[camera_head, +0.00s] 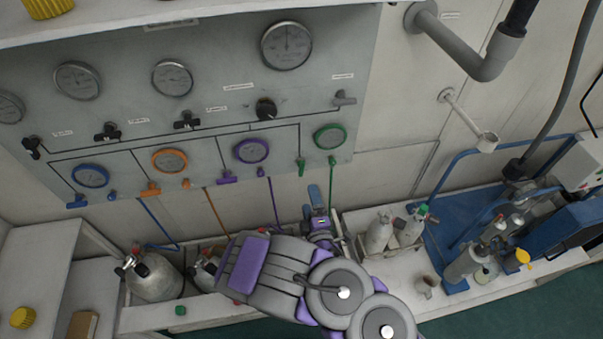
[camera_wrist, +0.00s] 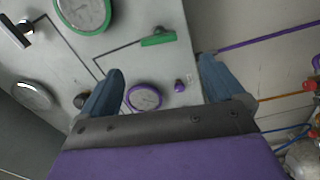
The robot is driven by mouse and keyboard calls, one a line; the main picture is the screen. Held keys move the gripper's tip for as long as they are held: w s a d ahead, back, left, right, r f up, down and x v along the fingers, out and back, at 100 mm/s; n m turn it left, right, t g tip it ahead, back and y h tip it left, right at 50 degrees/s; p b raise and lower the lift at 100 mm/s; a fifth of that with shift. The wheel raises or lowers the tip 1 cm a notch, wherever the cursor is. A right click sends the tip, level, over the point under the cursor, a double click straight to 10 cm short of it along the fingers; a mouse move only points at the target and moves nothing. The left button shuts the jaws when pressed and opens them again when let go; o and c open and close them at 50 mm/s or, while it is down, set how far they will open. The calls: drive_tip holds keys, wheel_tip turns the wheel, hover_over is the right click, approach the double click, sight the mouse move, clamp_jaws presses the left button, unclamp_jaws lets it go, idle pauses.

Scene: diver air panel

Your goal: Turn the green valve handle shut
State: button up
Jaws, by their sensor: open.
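The green valve handle (camera_head: 301,167) is a small bar at the lower right of the panel, left of the green-rimmed gauge (camera_head: 330,136). It lies roughly in line with the dark line that runs down to it. In the wrist view the green handle (camera_wrist: 158,40) shows beyond the space between my blue fingertips, with nothing touching it. My gripper (camera_head: 316,198) is below the handle in the head view. In the wrist view my gripper (camera_wrist: 160,72) is open and empty, its fingers wide apart.
The purple-rimmed gauge (camera_head: 251,151) and purple handle (camera_head: 227,178) are left of the green handle. A green hose (camera_head: 331,185) and a purple hose (camera_head: 273,200) hang below the panel. Grey cylinders (camera_head: 379,231) stand on the bench at right. A grey pipe (camera_head: 465,50) crosses upper right.

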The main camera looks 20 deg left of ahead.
sight(302, 172)
drive_tip(key=b+x, duration=0.3)
drive_tip(key=b, duration=0.1)
drive_tip(key=b+x, duration=0.3)
drive_tip(key=b, duration=0.2)
drive_tip(key=shift+w+f+b, duration=0.2)
drive_tip(key=shift+f+b, duration=0.05)
drive_tip(key=shift+b, duration=0.05)
drive_tip(key=w+b, duration=0.1)
drive_tip(key=b, duration=0.2)
drive_tip(key=shift+a+r+b, duration=0.1)
drive_tip(key=shift+a+b, duration=0.25)
drive_tip(key=shift+b, duration=0.05)
drive_tip(key=shift+x, duration=2.9)
drive_tip(key=shift+r, duration=0.15)
drive_tip(key=c, duration=1)
